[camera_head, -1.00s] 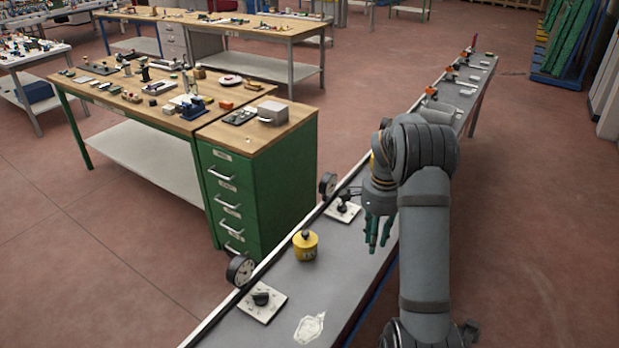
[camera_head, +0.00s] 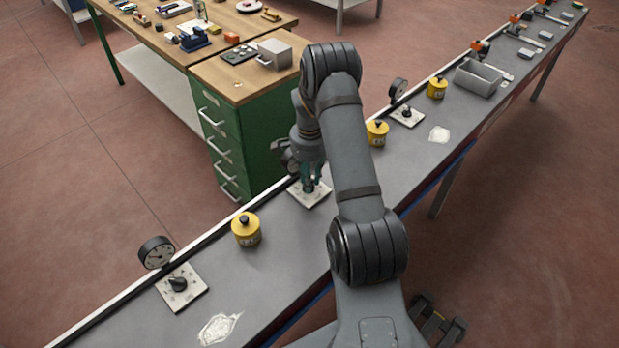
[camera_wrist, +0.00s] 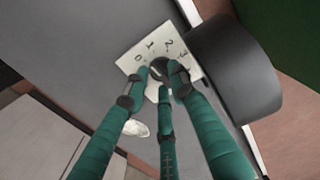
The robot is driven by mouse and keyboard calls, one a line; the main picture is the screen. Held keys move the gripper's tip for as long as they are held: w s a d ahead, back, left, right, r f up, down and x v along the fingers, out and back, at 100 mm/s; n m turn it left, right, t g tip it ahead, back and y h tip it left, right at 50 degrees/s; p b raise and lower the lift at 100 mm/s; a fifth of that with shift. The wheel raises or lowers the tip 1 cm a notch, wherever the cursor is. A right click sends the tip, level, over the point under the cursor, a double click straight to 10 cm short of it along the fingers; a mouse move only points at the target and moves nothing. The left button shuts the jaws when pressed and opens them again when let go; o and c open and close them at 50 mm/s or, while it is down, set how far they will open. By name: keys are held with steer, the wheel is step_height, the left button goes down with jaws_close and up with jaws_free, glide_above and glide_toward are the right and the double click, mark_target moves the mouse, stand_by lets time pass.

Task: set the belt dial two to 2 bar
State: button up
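In the head view, my gripper (camera_head: 311,180) is down at the middle of three dial plates (camera_head: 318,202); I take this for belt dial two. Its gauge (camera_head: 281,155) is mostly hidden behind my gripper, its face unreadable. In the wrist view, the white plate (camera_wrist: 137,55) carries the marks 0, 1, 2 and 3. Its dark knob (camera_wrist: 157,66) lies between the tips of my green fingers (camera_wrist: 160,80). The fingertips are very close around the knob; whether they press on it, and where the knob points, I cannot tell. The gauge's dark round side (camera_wrist: 236,70) is beside the plate.
Another dial plate (camera_head: 196,281) with a gauge (camera_head: 156,252) is at the near left, and a third (camera_head: 407,118) farther right. Yellow pots (camera_head: 245,230) stand between plates. A grey bin (camera_head: 478,78) is farther along the belt. A green drawer cabinet (camera_head: 264,140) stands behind.

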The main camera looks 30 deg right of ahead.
steer(key=shift+a, duration=0.1)
steer(key=shift+c, duration=0.2)
jaws_close()
steer(key=shift+f+m+b, duration=0.15)
steer(key=shift+m+b, duration=0.15)
steer(key=shift+b, duration=0.3)
steer(key=shift+f+m+b, duration=0.1)
steer(key=shift+m+b, duration=0.5)
steer(key=shift+b, duration=0.3)
steer(key=m+b, duration=0.3)
steer(key=b, duration=0.1)
steer(key=m+b, duration=0.4)
steer(key=shift+w+r+m+b, duration=0.1)
steer(key=shift+r+m+b, duration=0.15)
steer(key=shift+m+b, duration=0.6)
steer(key=shift+a+m, duration=0.1)
steer(key=shift+m, duration=0.35)
